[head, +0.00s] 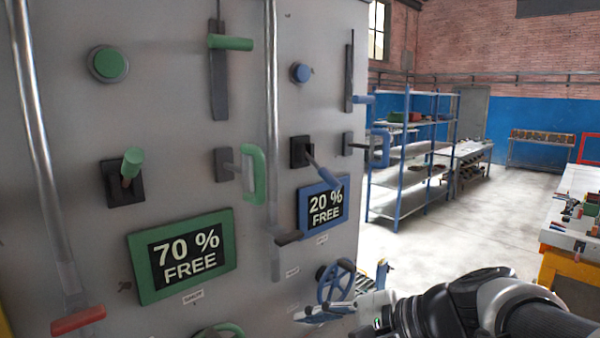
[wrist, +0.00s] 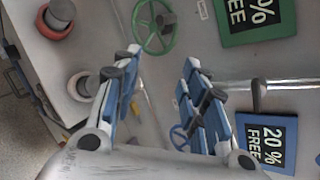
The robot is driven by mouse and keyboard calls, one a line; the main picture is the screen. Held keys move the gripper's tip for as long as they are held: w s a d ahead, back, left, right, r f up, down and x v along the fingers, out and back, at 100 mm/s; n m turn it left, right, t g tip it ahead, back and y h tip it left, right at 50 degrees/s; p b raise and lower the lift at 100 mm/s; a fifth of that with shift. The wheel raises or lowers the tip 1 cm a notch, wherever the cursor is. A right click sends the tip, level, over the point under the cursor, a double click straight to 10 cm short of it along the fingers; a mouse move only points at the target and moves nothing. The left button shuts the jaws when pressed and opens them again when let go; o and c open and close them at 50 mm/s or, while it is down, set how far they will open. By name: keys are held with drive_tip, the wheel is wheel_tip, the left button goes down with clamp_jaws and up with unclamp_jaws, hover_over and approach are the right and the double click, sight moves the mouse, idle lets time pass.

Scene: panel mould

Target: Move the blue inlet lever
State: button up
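Several blue controls show in the head view on the grey panel. A blue-gripped lever (head: 363,99) sits on a vertical slot at the upper right. A tilted blue-ended lever (head: 325,176) on a black base stands above the blue 20 % display (head: 325,204). A blue looped handle (head: 380,148) is at the right edge. Labels are too small to tell which is the inlet lever. My gripper (head: 330,309) is low before the panel, below that display. In the wrist view my gripper (wrist: 160,64) is open, with no object between its fingers.
A blue handwheel (head: 335,281) is close to my gripper; it also shows in the wrist view (wrist: 179,137). Green controls and a green 70 % display (head: 182,254) fill the panel's left.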

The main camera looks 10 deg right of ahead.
drive_tip(key=w+d+r+m+t+y+p, duration=0.1)
drive_tip(key=w+d+r+m+t+p, duration=0.1)
drive_tip(key=w+d+r+m, duration=0.3)
drive_tip(key=w+d+r+m+t+p, duration=0.2)
drive_tip(key=w+r, duration=0.2)
drive_tip(key=r, duration=0.2)
drive_tip(key=m+t+h+p, duration=0.1)
drive_tip(key=m+t+p, duration=0.2)
drive_tip(key=m+t, duration=0.2)
approach(335, 179)
drive_tip(key=p+x, duration=0.1)
drive_tip(key=x, duration=1.1)
drive_tip(key=shift+w+a, duration=0.15)
drive_tip(key=shift+a, duration=0.05)
drive_tip(key=shift+c, duration=0.2)
clamp_jaws()
